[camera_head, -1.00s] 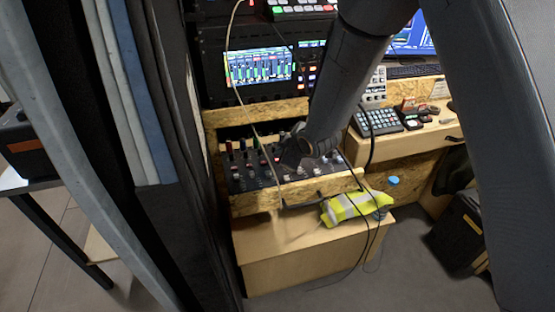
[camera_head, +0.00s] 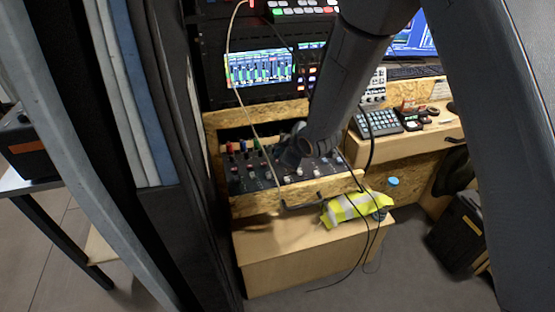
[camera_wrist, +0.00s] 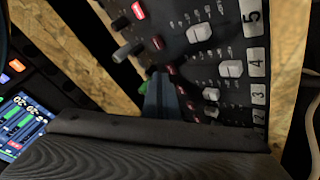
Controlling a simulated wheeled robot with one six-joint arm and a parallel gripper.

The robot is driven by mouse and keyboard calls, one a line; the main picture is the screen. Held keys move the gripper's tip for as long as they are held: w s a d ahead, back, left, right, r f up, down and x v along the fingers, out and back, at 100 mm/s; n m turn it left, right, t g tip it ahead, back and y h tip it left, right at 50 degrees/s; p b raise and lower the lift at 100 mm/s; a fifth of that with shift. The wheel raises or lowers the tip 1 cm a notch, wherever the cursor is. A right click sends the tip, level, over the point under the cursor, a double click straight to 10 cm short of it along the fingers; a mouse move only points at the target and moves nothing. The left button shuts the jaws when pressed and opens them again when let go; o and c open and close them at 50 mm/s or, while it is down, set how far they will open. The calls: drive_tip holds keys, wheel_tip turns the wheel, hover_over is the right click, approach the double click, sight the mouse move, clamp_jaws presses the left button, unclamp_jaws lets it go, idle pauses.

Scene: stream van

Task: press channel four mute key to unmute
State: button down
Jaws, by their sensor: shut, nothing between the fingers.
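The mixer panel (camera_head: 255,180) sits in the wooden rack tray, partly hidden by my arm. In the wrist view, the channel four label (camera_wrist: 257,62) and its white fader cap (camera_wrist: 230,68) are at right. A small dark red key (camera_wrist: 169,70), seemingly in the channel four row, lies just beyond my fingertips. A brighter red key (camera_wrist: 157,42) is in what looks like the channel five row. My gripper (camera_wrist: 160,85) is shut and empty over the panel, its tips close beside the dark red key. I cannot tell whether they touch it.
The wooden tray edge (camera_head: 270,198) runs in front of the mixer, with a black handle. A thin cable hangs across the panel. A lit screen (camera_head: 260,68) is above, and a yellow vest (camera_head: 350,206) lies on the box below. A keypad (camera_head: 380,122) is at right.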

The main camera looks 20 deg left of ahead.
drive_tip(key=shift+r, duration=0.25)
wheel_tip(320, 180, up, 6)
drive_tip(key=p, duration=0.4)
idle(0.3)
drive_tip(key=shift+f, duration=0.1)
drive_tip(key=s+d+r+m+g+h, duration=0.1)
drive_tip(key=s+d+r+m+h, duration=0.15)
drive_tip(key=d, duration=0.55)
drive_tip(key=s+d+r+m+h, duration=0.15)
drive_tip(key=d+m, duration=0.25)
drive_tip(key=d, duration=0.4)
drive_tip(key=s+d+r+m+g+h, duration=0.1)
drive_tip(key=s+d+m, duration=0.15)
drive_tip(key=d, duration=0.55)
drive_tip(key=s+d+r+m+g, duration=0.1)
drive_tip(key=s+d+m, duration=0.3)
drive_tip(key=s+d, duration=0.2)
drive_tip(key=s+d+r+m+g+h, duration=0.1)
drive_tip(key=s+d+r+m+g, duration=0.1)
drive_tip(key=s+d+m, duration=0.2)
drive_tip(key=s+d, duration=0.3)
drive_tip(key=s, duration=0.4)
drive_tip(key=shift+s+m, duration=0.25)
drive_tip(key=shift+m, duration=0.05)
